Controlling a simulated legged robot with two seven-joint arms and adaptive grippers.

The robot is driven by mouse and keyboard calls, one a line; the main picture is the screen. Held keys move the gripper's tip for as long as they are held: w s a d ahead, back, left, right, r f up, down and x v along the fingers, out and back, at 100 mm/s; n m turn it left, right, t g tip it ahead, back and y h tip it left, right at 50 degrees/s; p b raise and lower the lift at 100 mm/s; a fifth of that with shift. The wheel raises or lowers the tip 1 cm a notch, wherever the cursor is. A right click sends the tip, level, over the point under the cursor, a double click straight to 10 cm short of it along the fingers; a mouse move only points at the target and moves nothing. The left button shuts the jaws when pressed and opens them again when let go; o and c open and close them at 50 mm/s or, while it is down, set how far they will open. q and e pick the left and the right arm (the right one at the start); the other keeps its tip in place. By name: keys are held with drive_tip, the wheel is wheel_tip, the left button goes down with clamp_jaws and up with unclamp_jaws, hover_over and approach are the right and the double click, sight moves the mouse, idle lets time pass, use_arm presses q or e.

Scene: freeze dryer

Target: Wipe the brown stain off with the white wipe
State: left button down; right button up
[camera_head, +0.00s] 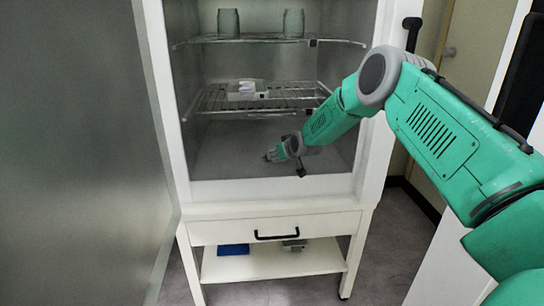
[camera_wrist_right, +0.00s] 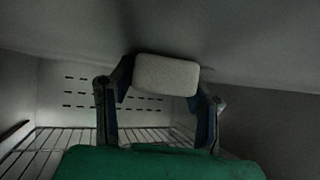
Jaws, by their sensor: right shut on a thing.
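My right gripper (camera_wrist_right: 162,82) is shut on the white wipe (camera_wrist_right: 166,75), a pale rounded block held between its two dark fingers in the right wrist view. The wipe is close to a plain grey surface; I cannot tell whether it touches it. In the head view my right arm reaches from the right into the open freeze dryer, its end low over the chamber floor (camera_head: 232,164). The wipe cannot be made out there. No brown stain shows in either view. My left gripper is not in view.
A wire shelf (camera_head: 215,102) holding a small white tray (camera_head: 246,90) is above my wrist. Two jars, left (camera_head: 228,23) and right (camera_head: 294,23), stand on the upper shelf. The open door (camera_head: 80,150) fills the left side. The chamber floor's left part is clear.

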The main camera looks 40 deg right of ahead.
sight(259, 158)
drive_tip(key=shift+s+d+f, duration=0.1)
drive_tip(key=shift+s+d, duration=0.45)
drive_tip(key=shift+d, duration=0.25)
drive_tip(key=shift+s+d, duration=0.5)
drive_tip(key=shift+d, duration=0.25)
drive_tip(key=shift+w+a+r+p, duration=0.15)
drive_tip(key=shift+w+a+p, duration=0.1)
drive_tip(key=shift+w+a, duration=0.45)
drive_tip(key=shift+w+a+r+p, duration=0.1)
drive_tip(key=shift+w+a+p, duration=0.25)
drive_tip(key=shift+a, duration=0.6)
drive_tip(key=shift+w+a+f, duration=0.1)
drive_tip(key=shift+w+a, duration=0.4)
drive_tip(key=shift+a, duration=0.35)
drive_tip(key=shift+w+a+f, duration=0.15)
drive_tip(key=shift+w+a, duration=0.35)
drive_tip(key=shift+a, duration=0.35)
drive_tip(key=shift+w+a+f, duration=0.1)
drive_tip(key=shift+w+a, duration=0.4)
drive_tip(key=shift+a, duration=0.35)
